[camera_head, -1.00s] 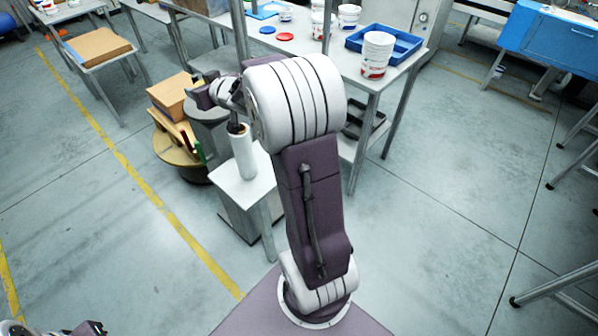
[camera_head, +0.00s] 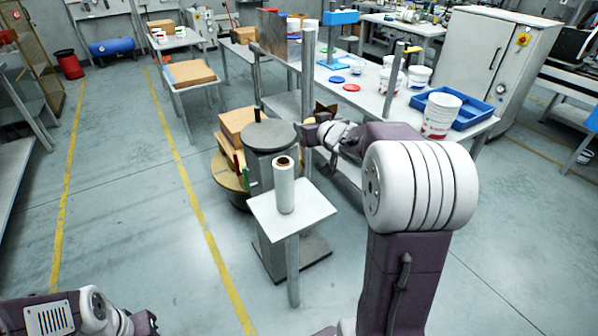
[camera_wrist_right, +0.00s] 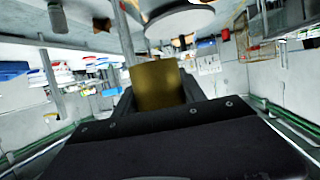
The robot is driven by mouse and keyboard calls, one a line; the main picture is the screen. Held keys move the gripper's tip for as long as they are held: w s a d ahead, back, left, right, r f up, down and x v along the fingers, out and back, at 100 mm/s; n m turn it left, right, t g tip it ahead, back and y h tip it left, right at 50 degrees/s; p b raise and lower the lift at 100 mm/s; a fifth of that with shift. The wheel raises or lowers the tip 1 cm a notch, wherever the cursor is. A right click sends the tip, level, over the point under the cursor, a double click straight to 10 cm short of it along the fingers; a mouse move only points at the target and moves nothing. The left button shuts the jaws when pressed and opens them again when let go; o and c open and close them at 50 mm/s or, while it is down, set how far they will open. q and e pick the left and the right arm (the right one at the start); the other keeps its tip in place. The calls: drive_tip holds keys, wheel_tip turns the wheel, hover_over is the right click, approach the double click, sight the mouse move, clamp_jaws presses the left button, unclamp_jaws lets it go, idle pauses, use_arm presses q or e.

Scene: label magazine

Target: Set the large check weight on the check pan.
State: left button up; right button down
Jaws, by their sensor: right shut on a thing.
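A brass-coloured weight (camera_wrist_right: 157,85) stands between the fingers of my right gripper in the right wrist view. My right gripper (camera_head: 306,134) is shut on it, just right of a round grey plate (camera_head: 268,134) on a pedestal, which looks like the check pan. In the head view the weight cannot be made out at the gripper. A pale round disc (camera_wrist_right: 180,22) shows beyond the weight in the wrist view, apart from it; it may be the same plate. My left gripper (camera_head: 150,322) is at the lower left edge, its fingers unclear.
A white roll (camera_head: 284,185) stands on a small white stand (camera_head: 318,207) in front of the pedestal. Cardboard boxes (camera_head: 235,122) sit on a round wooden top at left. A long table with tubs and a blue tray (camera_head: 478,112) lies behind. Left floor is open.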

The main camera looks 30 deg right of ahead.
drive_tip(key=b, duration=1.1)
hover_over(308, 199)
wheel_tip(308, 199, down, 21)
drive_tip(key=shift+w+r, duration=0.1)
drive_tip(key=shift+w, duration=0.05)
drive_tip(key=shift+f+b, duration=1.1)
drive_tip(key=shift+f, duration=1.45)
drive_tip(key=shift+r, duration=0.1)
drive_tip(key=c, duration=0.9)
unclamp_jaws()
drive_tip(key=shift+a+f, duration=0.1)
drive_tip(key=shift+f, duration=0.1)
drive_tip(key=shift+c, duration=0.2)
